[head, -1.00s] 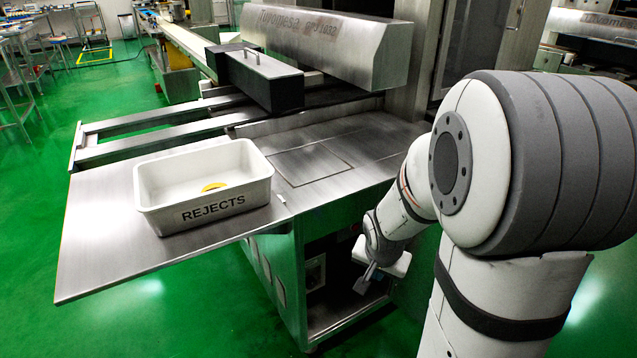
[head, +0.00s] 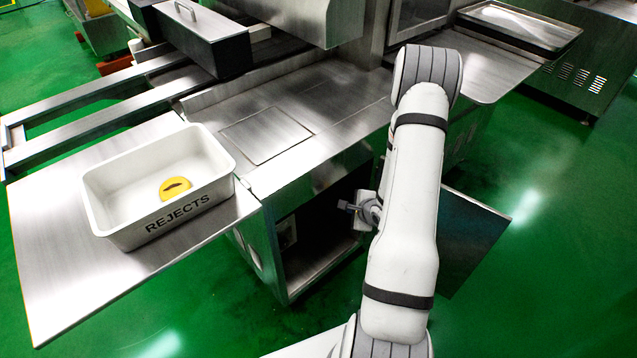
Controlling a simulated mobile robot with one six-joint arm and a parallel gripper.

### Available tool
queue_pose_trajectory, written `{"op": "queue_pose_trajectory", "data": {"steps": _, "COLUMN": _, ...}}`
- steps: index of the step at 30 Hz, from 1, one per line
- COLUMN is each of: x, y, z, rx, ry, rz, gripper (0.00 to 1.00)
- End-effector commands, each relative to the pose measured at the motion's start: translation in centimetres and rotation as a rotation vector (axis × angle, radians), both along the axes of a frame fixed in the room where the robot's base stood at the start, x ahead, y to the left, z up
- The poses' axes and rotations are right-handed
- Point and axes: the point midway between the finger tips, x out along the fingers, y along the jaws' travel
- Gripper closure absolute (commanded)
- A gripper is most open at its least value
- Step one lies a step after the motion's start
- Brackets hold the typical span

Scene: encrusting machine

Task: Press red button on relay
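No red button shows, and I cannot make out the relay. The machine's cabinet (head: 262,240) has a dark open compartment (head: 318,225) below its steel worktop. A small pale fitting (head: 287,232) shows on the compartment's left inner wall; it is too small to identify. My gripper (head: 346,206) is at the right part of the opening, just below the worktop edge, and points left. Its fingers are small and dark, so I cannot tell whether they are open. My arm hides the right part of the opening.
A dark door panel (head: 472,240) stands out to the right of my arm. A white REJECTS bin (head: 105,206) with a yellow piece (head: 175,188) in it stands on the steel side shelf (head: 60,270). Green floor (head: 540,290) is clear at the right.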

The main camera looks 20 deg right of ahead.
Motion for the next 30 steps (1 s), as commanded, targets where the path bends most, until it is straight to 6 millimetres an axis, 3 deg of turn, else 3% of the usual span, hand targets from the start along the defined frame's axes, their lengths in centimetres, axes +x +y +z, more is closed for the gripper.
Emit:
{"op": "queue_pose_trajectory", "data": {"steps": 11, "x": 1.2, "y": 0.7, "z": 0.0, "rx": -0.004, "ry": -0.002, "rz": 0.013, "gripper": 1.0}}
{"op": "queue_pose_trajectory", "data": {"steps": 24, "x": 6.8, "y": 2.8, "z": 0.2, "rx": -0.004, "ry": -0.001, "rz": 0.014, "gripper": 1.0}}
{"op": "queue_pose_trajectory", "data": {"steps": 30, "x": 8.2, "y": 3.4, "z": 0.1, "rx": -0.003, "ry": 0.001, "rz": 0.014, "gripper": 1.0}}
